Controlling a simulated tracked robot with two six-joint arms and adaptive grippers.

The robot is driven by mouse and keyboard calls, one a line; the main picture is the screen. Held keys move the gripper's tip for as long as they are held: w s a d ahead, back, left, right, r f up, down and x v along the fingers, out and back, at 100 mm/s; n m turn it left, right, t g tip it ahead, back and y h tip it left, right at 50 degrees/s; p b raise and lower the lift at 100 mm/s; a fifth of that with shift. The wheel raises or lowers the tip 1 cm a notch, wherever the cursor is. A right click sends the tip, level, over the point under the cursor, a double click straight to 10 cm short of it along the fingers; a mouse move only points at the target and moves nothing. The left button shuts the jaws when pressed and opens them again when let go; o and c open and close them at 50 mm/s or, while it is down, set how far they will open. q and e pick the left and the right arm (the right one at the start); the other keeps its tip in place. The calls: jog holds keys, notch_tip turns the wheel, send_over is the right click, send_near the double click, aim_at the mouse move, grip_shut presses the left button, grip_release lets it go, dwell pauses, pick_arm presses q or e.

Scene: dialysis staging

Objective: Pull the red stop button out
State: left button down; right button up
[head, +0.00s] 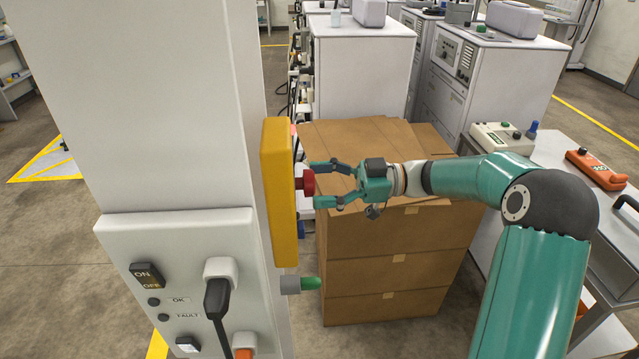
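The red stop button (307,183) sticks out to the right from a yellow box (279,190) on the side of a pale grey column (160,120). My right gripper (320,184) comes in from the right and points at the button. Its two fingers are spread, one above and one below the button's level, with the tips close to the button's outer face. I cannot tell whether either finger touches it. There is nothing between the fingers further back. My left gripper is not in view.
A green-tipped grey fitting (302,284) juts from the column below the yellow box. Stacked cardboard boxes (395,270) stand just behind and below my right gripper. A switch panel (185,275) with a plugged cable is on the column's front. A cart with an orange device (597,168) is at right.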

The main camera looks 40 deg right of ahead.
jog(key=v, duration=1.2)
jog(key=shift+w+f, duration=0.1)
dwell(0.4)
